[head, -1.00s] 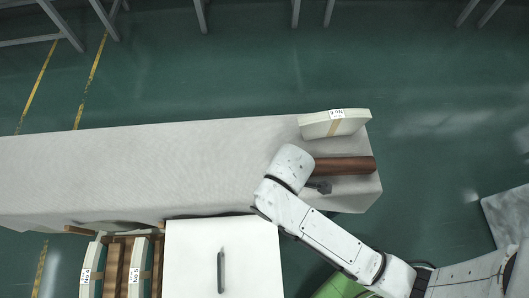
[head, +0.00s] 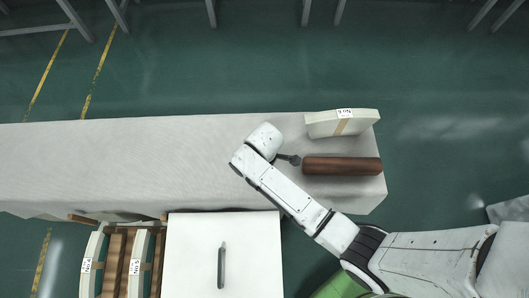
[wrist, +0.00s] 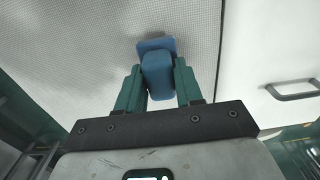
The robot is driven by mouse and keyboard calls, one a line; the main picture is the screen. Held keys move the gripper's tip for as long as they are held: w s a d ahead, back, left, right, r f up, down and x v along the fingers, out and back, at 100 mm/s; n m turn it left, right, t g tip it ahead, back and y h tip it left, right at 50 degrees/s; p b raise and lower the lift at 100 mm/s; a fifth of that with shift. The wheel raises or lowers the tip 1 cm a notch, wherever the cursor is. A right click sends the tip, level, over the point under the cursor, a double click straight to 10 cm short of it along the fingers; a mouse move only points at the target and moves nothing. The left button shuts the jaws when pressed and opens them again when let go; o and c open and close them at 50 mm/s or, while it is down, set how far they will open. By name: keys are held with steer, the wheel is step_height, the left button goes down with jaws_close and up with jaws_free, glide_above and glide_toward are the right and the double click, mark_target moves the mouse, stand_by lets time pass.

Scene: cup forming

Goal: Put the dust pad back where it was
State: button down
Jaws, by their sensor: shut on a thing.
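The dust pad (wrist: 156,45) is blue, with a flat plate at its far end and a thick grip toward me. In the wrist view, my gripper (wrist: 158,66) has its two teal fingers on either side of the grip, shut on it. The plate points toward the light grey, fine-textured tabletop; I cannot tell whether it touches. In the head view, my arm reaches over the middle of the table (head: 120,160), and the gripper and pad are hidden under it.
A brown block (head: 342,166) lies at the table's right end. A cream curved piece (head: 325,125) with a label stands behind it. A white panel with a handle (head: 190,250) is at the front edge. Labelled cream pieces (head: 137,245) stand left of it. The table's left part is clear.

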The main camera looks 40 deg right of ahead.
steer(key=shift+f, duration=0.5)
steer(key=c, duration=0.7)
jaws_free()
steer(key=shift+f, duration=0.1)
steer(key=shift+c, duration=0.2)
step_height(320, 180, up, 12)
steer(key=p, duration=0.1)
steer(key=s+d+r+m, duration=0.1)
steer(key=s+d+m, duration=0.1)
steer(key=s, duration=0.3)
steer(key=s+d+r+m, duration=0.2)
steer(key=s+d+m, duration=0.1)
steer(key=s+m, duration=0.2)
steer(key=s+d+r+m+t, duration=0.1)
steer(key=s+d+m, duration=0.1)
steer(key=s+m, duration=0.2)
steer(key=shift+s+d+r, duration=0.3)
steer(key=shift+s+d, duration=0.1)
steer(key=shift+s, duration=0.85)
